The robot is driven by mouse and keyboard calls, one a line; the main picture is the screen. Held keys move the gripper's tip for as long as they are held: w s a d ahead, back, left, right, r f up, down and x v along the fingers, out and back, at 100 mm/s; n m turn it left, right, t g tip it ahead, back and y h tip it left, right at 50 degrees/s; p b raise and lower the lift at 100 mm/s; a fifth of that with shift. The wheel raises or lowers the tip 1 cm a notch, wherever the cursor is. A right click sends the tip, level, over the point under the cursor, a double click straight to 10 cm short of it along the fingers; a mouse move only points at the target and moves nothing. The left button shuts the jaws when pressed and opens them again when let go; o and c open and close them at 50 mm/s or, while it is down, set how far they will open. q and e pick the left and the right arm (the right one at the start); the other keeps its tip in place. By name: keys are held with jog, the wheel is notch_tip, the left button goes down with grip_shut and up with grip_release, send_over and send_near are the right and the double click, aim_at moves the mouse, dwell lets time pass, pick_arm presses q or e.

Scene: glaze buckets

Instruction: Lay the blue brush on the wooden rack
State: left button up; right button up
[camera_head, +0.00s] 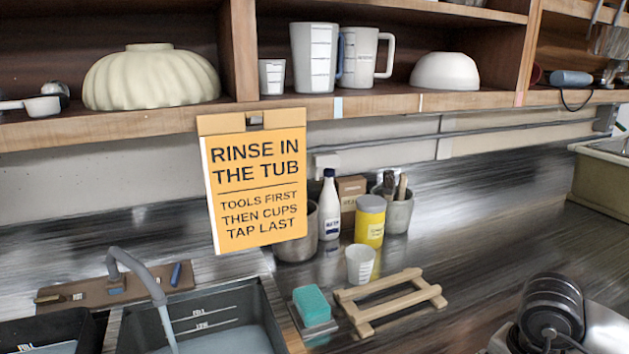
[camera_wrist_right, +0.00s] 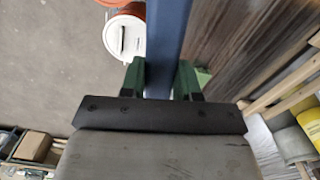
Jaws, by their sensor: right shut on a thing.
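The wooden rack (camera_head: 356,316) lies on the metal counter in the head view, right of the teal sponge, with its slats bare. In the right wrist view my right gripper (camera_wrist_right: 160,82) is shut on a long blue bar, which I take to be the blue brush (camera_wrist_right: 168,40). The green fingers press on both sides of it. Its bristles do not show and its far end runs out of the picture. The right gripper and the held brush are not seen in the head view. My left gripper is in no view.
A teal sponge (camera_head: 312,304), a white cup (camera_head: 360,264) and a yellow tin (camera_head: 370,222) stand near the rack. A sink tub (camera_head: 270,310) and tap (camera_head: 138,268) are left. An orange sign (camera_head: 258,185) hangs from the shelf.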

jog(key=a+f+n, duration=0.2)
jog(key=a+n, duration=0.1)
jog(key=a+f+n, duration=0.1)
jog(key=a+n, duration=0.3)
jog(key=a+f+n, duration=0.2)
jog(key=a+n, duration=0.1)
jog(key=n, duration=0.1)
jog(key=shift+s+a+f, duration=0.15)
jog(key=shift+a+f, duration=0.2)
jog(key=shift+a, duration=0.05)
jog(key=shift+s+a+f+n, duration=0.1)
jog(key=shift+a+f+n, duration=0.1)
jog(key=shift+a+n, duration=0.3)
jog(key=shift+d, duration=0.1)
